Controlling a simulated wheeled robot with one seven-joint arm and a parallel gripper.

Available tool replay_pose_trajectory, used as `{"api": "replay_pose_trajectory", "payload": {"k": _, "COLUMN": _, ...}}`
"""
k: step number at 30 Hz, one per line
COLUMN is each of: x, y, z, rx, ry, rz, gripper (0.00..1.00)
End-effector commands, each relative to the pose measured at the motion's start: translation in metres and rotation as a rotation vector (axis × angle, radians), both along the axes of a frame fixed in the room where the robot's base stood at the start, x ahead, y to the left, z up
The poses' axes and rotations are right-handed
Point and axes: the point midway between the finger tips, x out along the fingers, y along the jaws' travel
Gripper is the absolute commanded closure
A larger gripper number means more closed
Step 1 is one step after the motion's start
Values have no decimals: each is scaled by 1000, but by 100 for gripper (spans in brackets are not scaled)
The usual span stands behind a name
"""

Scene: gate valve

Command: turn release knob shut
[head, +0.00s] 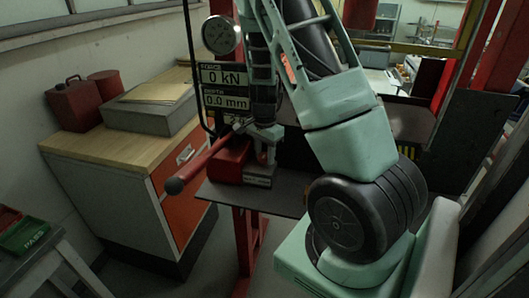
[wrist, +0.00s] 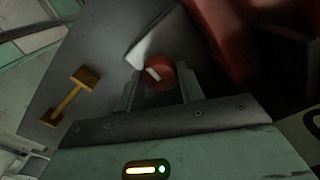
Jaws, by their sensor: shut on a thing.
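The release knob (wrist: 157,73) is a small round red knob with a white mark on its face. It shows in the wrist view between the two fingers of my gripper (wrist: 159,84), which is shut on it. In the head view my gripper (head: 266,142) points down beside the red pump body (head: 229,160). The knob cannot be made out there, as my gripper and arm cover that spot. The white mark runs slantwise in the wrist view.
A red pump lever (head: 205,160) with a black ball end sticks out toward the left front. A display (head: 224,88) reads 0 kN and 0.0 mm, below a round gauge (head: 221,35). A wooden-topped cabinet (head: 105,150) stands left. A red post (head: 487,75) rises at right.

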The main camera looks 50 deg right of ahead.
Motion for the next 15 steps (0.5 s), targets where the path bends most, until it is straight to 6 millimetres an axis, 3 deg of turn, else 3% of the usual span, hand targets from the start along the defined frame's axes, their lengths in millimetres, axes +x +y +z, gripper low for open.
{"api": "replay_pose_trajectory", "payload": {"k": 12, "x": 1, "y": -2, "z": 1, "rx": -4, "ry": -5, "rz": -8, "gripper": 85}}
{"api": "replay_pose_trajectory", "payload": {"k": 13, "x": 1, "y": -2, "z": 1, "rx": -4, "ry": -5, "rz": -8, "gripper": 54}}
{"api": "replay_pose_trajectory", "payload": {"k": 15, "x": 1, "y": -2, "z": 1, "rx": -3, "ry": -4, "rz": -8, "gripper": 41}}
